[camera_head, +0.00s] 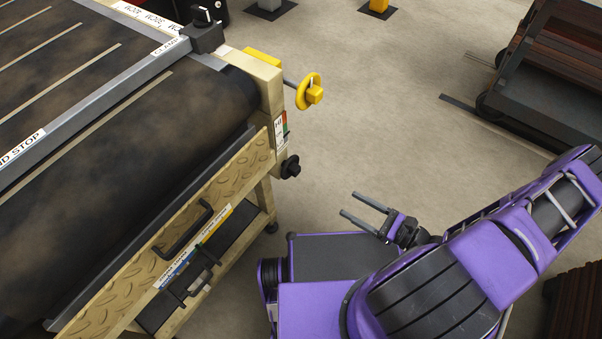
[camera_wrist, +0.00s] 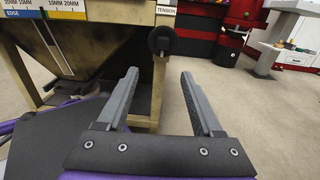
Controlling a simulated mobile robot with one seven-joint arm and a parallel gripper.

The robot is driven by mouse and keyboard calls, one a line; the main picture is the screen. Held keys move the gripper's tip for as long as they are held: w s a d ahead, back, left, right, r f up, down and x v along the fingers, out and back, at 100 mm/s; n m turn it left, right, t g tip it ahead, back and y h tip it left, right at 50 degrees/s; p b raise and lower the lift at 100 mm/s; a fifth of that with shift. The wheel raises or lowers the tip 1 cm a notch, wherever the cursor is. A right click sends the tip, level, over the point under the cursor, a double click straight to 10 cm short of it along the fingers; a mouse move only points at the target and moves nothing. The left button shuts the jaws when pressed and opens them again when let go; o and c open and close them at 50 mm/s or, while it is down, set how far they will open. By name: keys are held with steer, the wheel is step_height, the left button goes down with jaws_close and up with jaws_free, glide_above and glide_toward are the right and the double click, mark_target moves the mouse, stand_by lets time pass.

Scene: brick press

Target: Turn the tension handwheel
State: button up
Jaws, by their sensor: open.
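A small black handwheel (camera_wrist: 161,41) sits just below a label reading TENSION (camera_wrist: 165,10) on the machine's tan corner post. In the head view the same black handwheel (camera_head: 290,166) sticks out from the machine's near right corner. A yellow handwheel (camera_head: 309,92) on a shaft projects from the machine's side, further back. My gripper (camera_head: 350,205) is open and empty, right of the black handwheel and lower in the picture, apart from it. In the wrist view the fingers of my gripper (camera_wrist: 159,73) point toward the post, with the black handwheel between and beyond the tips.
The conveyor machine (camera_head: 120,300) fills the left side, with a black handle (camera_head: 185,232) on its front panel. A dark cart (camera_head: 545,95) stands at the upper right. The concrete floor (camera_head: 400,130) between them is clear. Red cabinets (camera_wrist: 200,50) stand behind.

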mark_target(299, 171)
steer(key=b+x, duration=0.1)
steer(key=x, duration=1.6)
steer(key=shift+w+a+r, duration=0.15)
steer(key=shift+w, duration=0.2)
steer(key=shift+c, duration=0.3)
jaws_close()
